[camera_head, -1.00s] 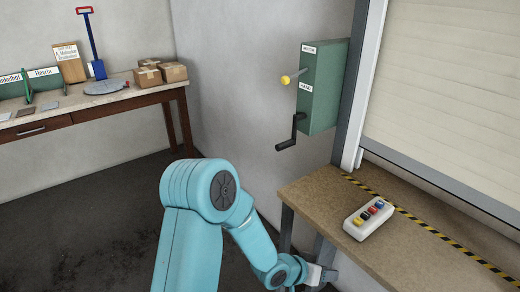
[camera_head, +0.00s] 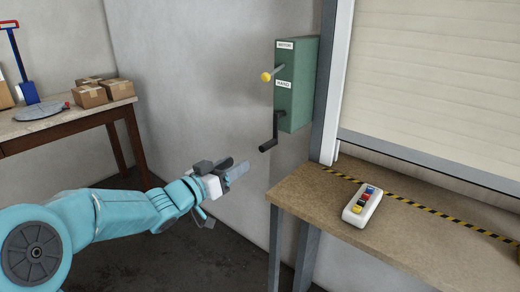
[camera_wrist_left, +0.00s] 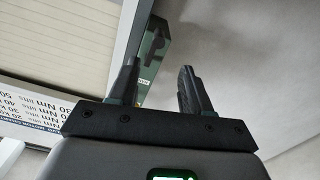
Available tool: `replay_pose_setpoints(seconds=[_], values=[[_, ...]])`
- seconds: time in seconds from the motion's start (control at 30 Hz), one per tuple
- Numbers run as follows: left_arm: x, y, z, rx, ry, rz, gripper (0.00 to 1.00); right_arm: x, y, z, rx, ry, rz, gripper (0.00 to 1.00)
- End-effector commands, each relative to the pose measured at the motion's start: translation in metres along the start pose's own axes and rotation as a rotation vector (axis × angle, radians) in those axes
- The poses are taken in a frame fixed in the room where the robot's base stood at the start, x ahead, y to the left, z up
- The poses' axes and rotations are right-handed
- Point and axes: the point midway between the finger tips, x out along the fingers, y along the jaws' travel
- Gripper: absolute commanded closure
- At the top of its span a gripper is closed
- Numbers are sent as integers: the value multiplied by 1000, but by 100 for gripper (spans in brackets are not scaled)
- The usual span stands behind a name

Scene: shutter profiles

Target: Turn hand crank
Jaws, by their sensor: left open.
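The black hand crank (camera_head: 275,130) sticks out low on the side of a green box (camera_head: 302,85) on the wall; its grip hangs down and points toward the room. A lever with a yellow knob (camera_head: 266,76) sits above it, between the labels MOTOR and HAND. My left gripper (camera_head: 236,168) is open and empty, below and to the left of the crank grip, apart from it. In the left wrist view, the green box (camera_wrist_left: 160,32) with the dark crank (camera_wrist_left: 153,46) shows beyond the open fingers (camera_wrist_left: 158,64). My right gripper is out of view.
A brown bench (camera_head: 310,205) with a white button pendant (camera_head: 362,207) stands right of my left gripper, under the pale roller shutter (camera_head: 430,90). A table (camera_head: 60,128) with cardboard boxes (camera_head: 89,95) stands at the left. Open floor lies between.

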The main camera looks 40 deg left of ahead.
Motion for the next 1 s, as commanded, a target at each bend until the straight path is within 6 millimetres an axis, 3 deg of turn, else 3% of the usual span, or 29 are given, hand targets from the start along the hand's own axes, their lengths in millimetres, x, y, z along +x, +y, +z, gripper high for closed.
replay_pose_setpoints(seconds=[0.3,0.5,0.7,0.97,1.0], values=[[78,2,1,0,-1,3,52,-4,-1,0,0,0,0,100],[113,0,0,0,-1,-1,52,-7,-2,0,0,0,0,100],[127,-3,0,0,-1,-3,52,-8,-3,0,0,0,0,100],[128,-4,0,0,-1,-4,52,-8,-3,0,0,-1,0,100],[128,-4,0,0,-1,-4,58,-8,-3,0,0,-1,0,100]])
